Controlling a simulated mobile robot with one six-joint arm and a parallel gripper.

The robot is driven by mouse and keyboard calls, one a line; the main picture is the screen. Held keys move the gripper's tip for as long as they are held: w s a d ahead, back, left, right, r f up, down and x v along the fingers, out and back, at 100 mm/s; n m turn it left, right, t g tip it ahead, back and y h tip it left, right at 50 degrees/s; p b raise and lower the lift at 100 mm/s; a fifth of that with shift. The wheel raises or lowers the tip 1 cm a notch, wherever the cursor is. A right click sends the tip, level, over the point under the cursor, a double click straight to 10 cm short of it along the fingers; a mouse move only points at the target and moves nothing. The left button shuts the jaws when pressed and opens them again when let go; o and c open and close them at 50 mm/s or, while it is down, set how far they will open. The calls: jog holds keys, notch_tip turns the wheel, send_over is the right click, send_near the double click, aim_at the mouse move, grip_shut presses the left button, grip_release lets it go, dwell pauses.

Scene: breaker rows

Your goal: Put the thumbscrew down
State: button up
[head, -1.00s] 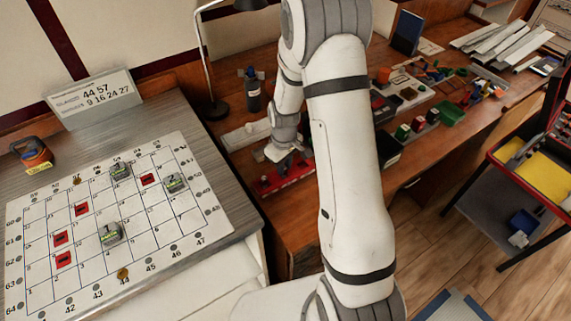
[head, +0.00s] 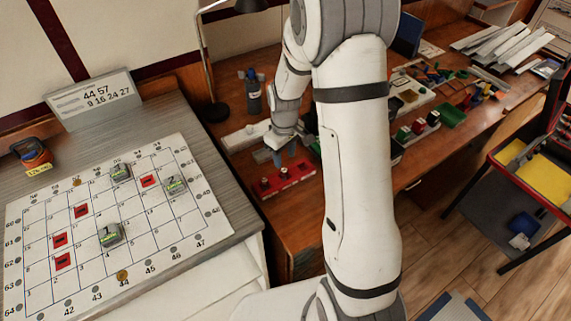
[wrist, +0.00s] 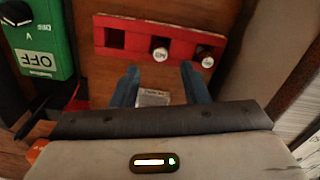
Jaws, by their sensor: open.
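A red rack (wrist: 180,42) with a row of square openings lies on the wooden bench; it also shows in the head view (head: 287,181). In the wrist view, its left opening is empty. A pale-capped piece (wrist: 160,52) stands in the middle opening and another (wrist: 206,60) in the right one. I cannot tell which of these, if either, is the thumbscrew. My gripper (wrist: 160,82) is open, its two blue fingers apart with no held object visible between them. In the head view my gripper (head: 279,159) is just beyond the rack.
A green box marked OFF (wrist: 42,42) is at the wrist view's left. In the head view, a numbered board (head: 150,245) lies on the left counter, and a dark bottle (head: 253,95) stands behind my gripper.

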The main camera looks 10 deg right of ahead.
aim_at(285, 171)
jog(key=s+r+m+t, duration=0.1)
jog(key=s+r+m, duration=0.1)
jog(key=s+r, duration=0.45)
jog(key=s+r+m, duration=0.1)
jog(key=s+r, duration=0.2)
jog(key=r, duration=0.7)
jog(key=s+r+m+t, duration=0.1)
jog(key=s+r+m, duration=0.2)
jog(key=s, duration=0.9)
jog(key=shift+d+m+t, duration=0.2)
jog(key=shift+m+t, duration=0.1)
jog(key=shift+t, duration=0.1)
jog(key=shift+r, duration=0.1)
jog(key=shift+c, duration=0.5)
